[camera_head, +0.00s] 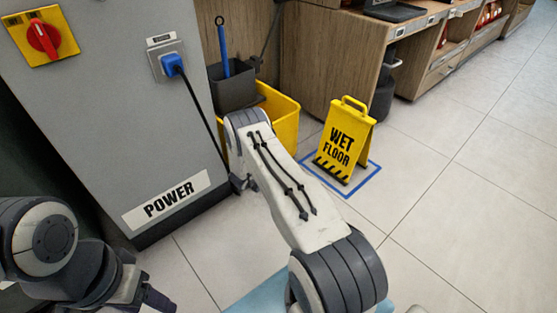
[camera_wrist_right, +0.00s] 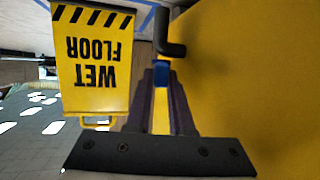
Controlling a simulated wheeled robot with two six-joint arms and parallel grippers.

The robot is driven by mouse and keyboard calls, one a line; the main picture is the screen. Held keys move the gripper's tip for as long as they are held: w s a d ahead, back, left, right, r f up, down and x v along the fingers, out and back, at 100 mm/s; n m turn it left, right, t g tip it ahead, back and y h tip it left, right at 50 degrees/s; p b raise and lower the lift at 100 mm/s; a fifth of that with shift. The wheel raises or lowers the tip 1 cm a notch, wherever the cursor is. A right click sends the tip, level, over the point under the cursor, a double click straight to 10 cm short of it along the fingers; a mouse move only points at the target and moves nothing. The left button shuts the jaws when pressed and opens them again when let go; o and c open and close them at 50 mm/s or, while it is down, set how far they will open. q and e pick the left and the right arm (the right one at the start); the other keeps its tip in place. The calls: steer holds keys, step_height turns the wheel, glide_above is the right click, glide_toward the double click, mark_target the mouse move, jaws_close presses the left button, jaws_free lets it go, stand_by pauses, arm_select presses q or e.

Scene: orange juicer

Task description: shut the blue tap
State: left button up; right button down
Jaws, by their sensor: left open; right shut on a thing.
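The blue tap (camera_wrist_right: 162,75) shows in the right wrist view as a small blue piece below a black elbow spout (camera_wrist_right: 168,38), beside a large yellow surface, apparently the yellow bucket (camera_head: 284,116). My right gripper (camera_wrist_right: 163,84) is shut on the blue tap, its dark fingers on either side of it. In the head view my right arm hides this gripper and the tap. My left gripper (camera_head: 154,298) is at the lower left of the head view, open and empty, away from the bucket.
A yellow wet floor sign (camera_head: 347,142) stands right of the bucket inside blue floor tape. A grey cabinet (camera_head: 110,100) with a red switch (camera_head: 43,38) and blue plug (camera_head: 172,64) is at left. Wooden counters (camera_head: 318,68) stand behind. Floor at right is clear.

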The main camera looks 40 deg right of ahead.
stand_by(0.3)
steer(key=c, duration=1.1)
jaws_free()
steer(key=shift+a+r+p, duration=0.2)
steer(key=shift+a+p, duration=0.1)
steer(key=shift+p+v, duration=2.7)
steer(key=shift+v, duration=2.15)
steer(key=shift+f, duration=0.1)
